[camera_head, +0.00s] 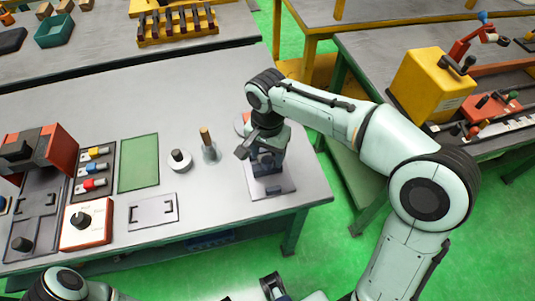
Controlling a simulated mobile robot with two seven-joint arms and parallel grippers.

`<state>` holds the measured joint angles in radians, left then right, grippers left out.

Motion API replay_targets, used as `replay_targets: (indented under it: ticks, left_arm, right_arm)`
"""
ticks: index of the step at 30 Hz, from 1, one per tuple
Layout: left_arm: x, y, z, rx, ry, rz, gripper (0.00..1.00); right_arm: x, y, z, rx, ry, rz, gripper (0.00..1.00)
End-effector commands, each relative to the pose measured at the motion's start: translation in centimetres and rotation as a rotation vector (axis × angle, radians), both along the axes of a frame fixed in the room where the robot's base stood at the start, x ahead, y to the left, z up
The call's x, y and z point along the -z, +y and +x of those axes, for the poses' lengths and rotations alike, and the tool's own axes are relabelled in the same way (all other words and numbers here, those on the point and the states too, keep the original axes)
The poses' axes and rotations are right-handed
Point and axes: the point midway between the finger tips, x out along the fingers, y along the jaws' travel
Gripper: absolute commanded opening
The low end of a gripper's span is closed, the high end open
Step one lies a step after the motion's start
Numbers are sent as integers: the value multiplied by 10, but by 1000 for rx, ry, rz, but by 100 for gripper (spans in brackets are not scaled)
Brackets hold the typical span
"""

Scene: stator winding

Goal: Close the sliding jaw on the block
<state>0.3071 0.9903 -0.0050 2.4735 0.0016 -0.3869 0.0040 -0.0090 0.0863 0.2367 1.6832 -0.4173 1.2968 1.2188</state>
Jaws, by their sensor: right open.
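A dark blue-grey vise-like fixture (267,166) stands on a light square plate (284,185) near the right front of the grey table. My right gripper (254,149) is directly over this fixture and open, with one grey finger sticking out to the left. The gripper covers the fixture's top, so the sliding jaw and the block cannot be told apart, nor whether they touch. I cannot tell whether the gripper touches the fixture. A dark piece of what seems my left gripper (273,285) shows at the bottom edge, mostly cut off.
A flat plate with a handle (153,211) lies in front. A red-and-white knob box (86,223) is farther left. The table's front edge is close.

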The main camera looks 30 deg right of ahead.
Motion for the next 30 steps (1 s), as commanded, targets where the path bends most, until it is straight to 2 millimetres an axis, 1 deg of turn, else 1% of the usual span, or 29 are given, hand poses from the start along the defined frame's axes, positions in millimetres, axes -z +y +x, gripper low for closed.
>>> replay_targets:
  ticks: [1,9,12,15,18,21,30]
  left_arm:
    - [-3,0,0,0,1,0,43]
    - [-17,0,4,0,-3,0,43]
    - [-22,0,5,0,-6,0,43]
    - [-25,0,7,1,-7,0,43]
    - [-28,0,8,1,-8,0,43]
    - [-29,0,8,0,-8,-1,43]
    - [-29,0,8,0,-8,-1,43]
  right_arm:
    - [-11,0,1,0,-6,1,59]
    - [-73,0,1,0,-6,2,59]
    - [-93,1,1,-1,-5,1,59]
    - [-108,1,1,-1,-3,1,59]
    - [-117,0,0,0,-2,1,59]
    - [-122,0,0,0,-2,0,59]
    - [-122,0,0,0,-1,1,59]
